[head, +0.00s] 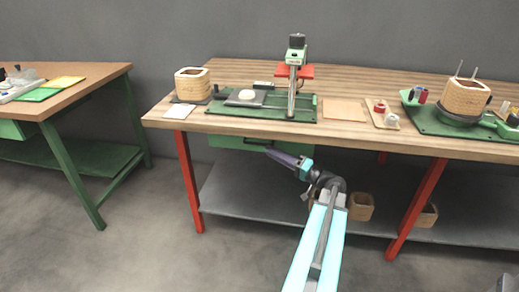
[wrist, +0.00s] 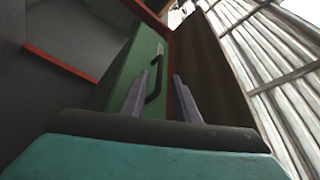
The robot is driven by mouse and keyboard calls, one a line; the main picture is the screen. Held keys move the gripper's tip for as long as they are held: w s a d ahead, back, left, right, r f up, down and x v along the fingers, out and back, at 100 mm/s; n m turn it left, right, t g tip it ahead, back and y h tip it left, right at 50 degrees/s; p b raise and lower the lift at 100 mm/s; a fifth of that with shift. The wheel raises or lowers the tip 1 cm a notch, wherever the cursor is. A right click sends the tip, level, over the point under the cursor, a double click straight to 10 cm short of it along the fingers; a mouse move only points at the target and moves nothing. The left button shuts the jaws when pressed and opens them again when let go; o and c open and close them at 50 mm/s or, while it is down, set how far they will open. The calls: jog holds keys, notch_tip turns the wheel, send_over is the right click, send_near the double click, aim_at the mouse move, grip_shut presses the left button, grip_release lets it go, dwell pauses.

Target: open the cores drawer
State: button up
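The green drawer (head: 228,142) hangs under the wooden bench top and looks closed. In the wrist view its green front (wrist: 122,82) carries a black bar handle (wrist: 154,82) and a small pale label above it. I cannot read the label, so I cannot confirm that it is the cores drawer. My gripper (head: 268,151) is in front of the drawer, close to the handle. In the wrist view the two purple-grey fingers (wrist: 160,76) are apart, and the handle appears between their tips. I see no clear contact. My fingers hide part of the drawer front.
The wooden bench top (head: 345,80) holds a green press (head: 297,60), a coil (head: 192,84) and a winding station (head: 440,122). Red legs (head: 188,180) and a grey lower shelf (head: 250,205) with coils (head: 360,207) lie below. Another bench stands left, with open floor between.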

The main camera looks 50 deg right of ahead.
jog(key=shift+x, duration=2.85)
